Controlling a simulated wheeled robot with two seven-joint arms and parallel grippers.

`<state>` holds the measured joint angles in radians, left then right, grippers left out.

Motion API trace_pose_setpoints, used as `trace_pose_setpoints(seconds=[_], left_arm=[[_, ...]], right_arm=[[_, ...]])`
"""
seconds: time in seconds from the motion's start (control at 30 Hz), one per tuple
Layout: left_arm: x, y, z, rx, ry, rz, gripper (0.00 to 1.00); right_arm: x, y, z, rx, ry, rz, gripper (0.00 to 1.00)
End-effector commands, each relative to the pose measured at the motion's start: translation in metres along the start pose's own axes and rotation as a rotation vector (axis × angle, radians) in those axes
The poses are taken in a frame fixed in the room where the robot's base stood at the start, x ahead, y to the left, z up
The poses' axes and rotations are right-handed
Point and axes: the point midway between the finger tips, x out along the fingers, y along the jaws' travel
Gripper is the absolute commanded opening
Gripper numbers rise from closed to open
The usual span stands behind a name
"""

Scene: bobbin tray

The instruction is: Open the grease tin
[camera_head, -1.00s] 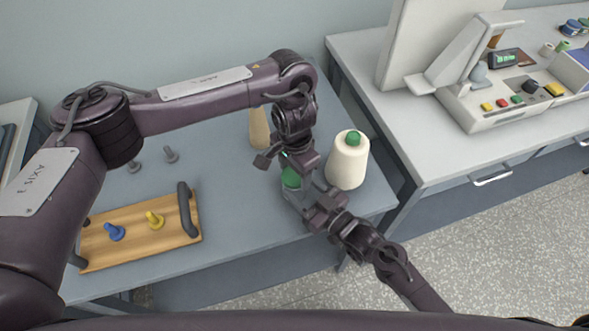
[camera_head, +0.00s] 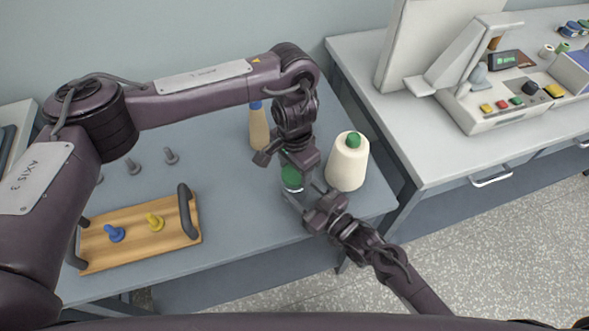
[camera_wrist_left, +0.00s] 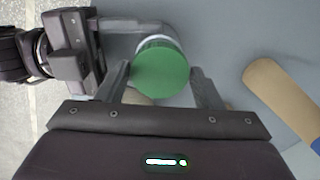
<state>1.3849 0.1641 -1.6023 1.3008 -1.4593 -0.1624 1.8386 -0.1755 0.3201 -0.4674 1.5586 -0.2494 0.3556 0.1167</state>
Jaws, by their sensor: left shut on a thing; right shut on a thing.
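The grease tin (camera_head: 292,188) stands near the right front of the blue-grey table, with a round green lid (camera_wrist_left: 161,69). In the left wrist view the lid lies between the two fingers of my left gripper (camera_wrist_left: 162,80), which is shut on it from above. The pale body of the tin (camera_wrist_left: 160,40) shows only as a rim behind the lid. My right gripper (camera_head: 308,193) comes in from the lower right and is shut on the tin's body. The grippers hide most of the tin, and I cannot tell whether the lid is loose.
A cream cone (camera_head: 347,164) with a green top stands close right of the tin. A tan cone (camera_head: 259,128) with a blue top is behind it. A wooden tray (camera_head: 180,239) holds blue and yellow pegs at left. Grey pegs (camera_head: 170,155) stand behind the tray.

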Motion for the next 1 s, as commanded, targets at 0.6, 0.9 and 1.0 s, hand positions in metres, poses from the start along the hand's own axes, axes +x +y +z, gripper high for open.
trace_pose_setpoints(seconds=[0.6, 0.9, 1.0], left_arm=[[-0.014, -0.001, 0.000, 0.001, 0.000, -0.003, 0.33], [-0.046, 0.000, 0.001, 0.002, -0.002, -0.001, 0.33], [-0.047, 0.000, 0.001, 0.000, -0.002, 0.000, 0.33]], right_arm=[[0.000, 0.001, -0.001, -0.001, 0.003, 0.002, 0.00], [0.000, 0.001, -0.001, -0.001, 0.003, 0.002, 0.00], [0.000, 0.001, -0.001, -0.001, 0.003, 0.002, 0.00]])
